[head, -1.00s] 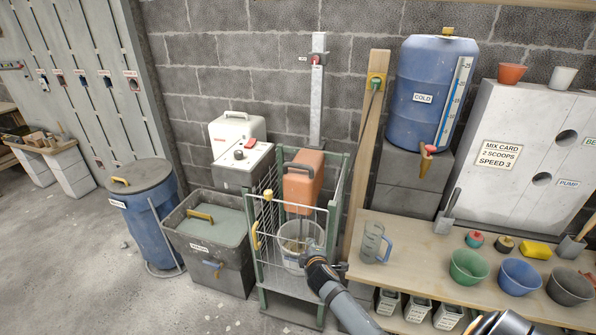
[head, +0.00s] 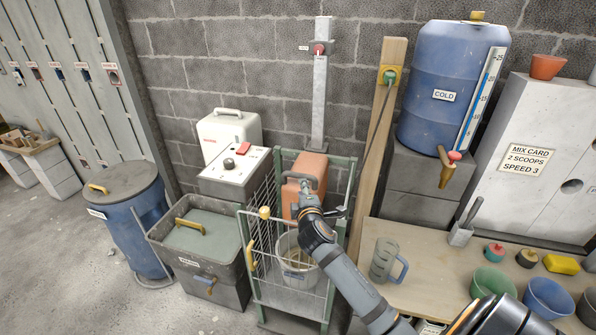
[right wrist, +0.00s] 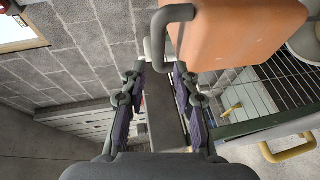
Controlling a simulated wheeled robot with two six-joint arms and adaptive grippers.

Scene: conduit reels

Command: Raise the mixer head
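The mixer head is an orange block (head: 312,168) low on a grey upright post (head: 321,95), inside a green-framed wire guard (head: 262,235). A grey bar handle (head: 298,178) is on its front. My right gripper (head: 305,190) is at the handle in the head view, covering part of the block. The handle (right wrist: 172,14) and orange block (right wrist: 235,30) are just beyond the fingertips. Contact cannot be told. My left gripper is not in view.
A white bucket (head: 297,262) stands in the guard under the mixer head. A grey bin (head: 195,255) and control box (head: 235,170) are to the left. A wooden post (head: 377,130) and a bench with a clear jug (head: 385,262) are to the right.

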